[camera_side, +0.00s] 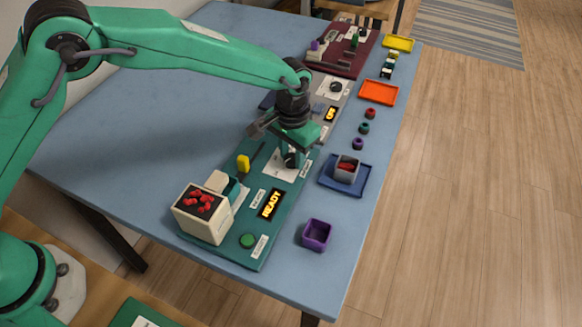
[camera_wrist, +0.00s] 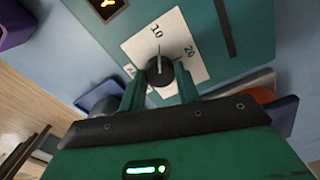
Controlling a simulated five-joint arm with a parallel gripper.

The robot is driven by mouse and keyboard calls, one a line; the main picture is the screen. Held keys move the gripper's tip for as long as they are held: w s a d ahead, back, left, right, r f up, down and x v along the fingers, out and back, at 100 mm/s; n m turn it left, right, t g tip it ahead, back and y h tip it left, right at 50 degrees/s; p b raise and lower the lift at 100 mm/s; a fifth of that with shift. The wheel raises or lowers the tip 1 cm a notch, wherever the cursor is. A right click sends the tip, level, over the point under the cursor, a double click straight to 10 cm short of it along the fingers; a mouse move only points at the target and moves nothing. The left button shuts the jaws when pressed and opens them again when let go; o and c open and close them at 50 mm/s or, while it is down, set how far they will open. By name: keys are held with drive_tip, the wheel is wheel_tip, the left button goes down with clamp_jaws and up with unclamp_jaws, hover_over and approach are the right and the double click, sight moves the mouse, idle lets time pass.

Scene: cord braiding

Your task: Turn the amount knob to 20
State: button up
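The amount knob (camera_wrist: 159,72) is a dark round knob on a white dial card (camera_wrist: 130,48) in the wrist view. Its white pointer line points up toward the 10 mark; the 20 mark is to the right. My gripper (camera_wrist: 160,80) has one finger on each side of the knob. I cannot tell whether the fingers press on it or stand just clear. In the side view my gripper (camera_side: 290,160) points down over the card on the green panel (camera_side: 225,250) and hides the knob.
On the panel are a lit READY display (camera_side: 270,204), a green button (camera_side: 247,241), a yellow part (camera_side: 243,162) and a cream box (camera_side: 203,228) with red pieces. A blue tray (camera_side: 330,186) with a grey bin and a purple bin (camera_side: 317,235) stand to the right.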

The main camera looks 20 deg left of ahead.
drive_tip(key=c, duration=0.4)
drive_tip(key=shift+o, duration=0.2)
drive_tip(key=shift+m, duration=0.5)
drive_tip(key=m, duration=1)
drive_tip(key=shift+r+m, duration=0.1)
drive_tip(key=shift+m, duration=0.3)
drive_tip(key=shift+d, duration=0.1)
drive_tip(key=o, duration=1)
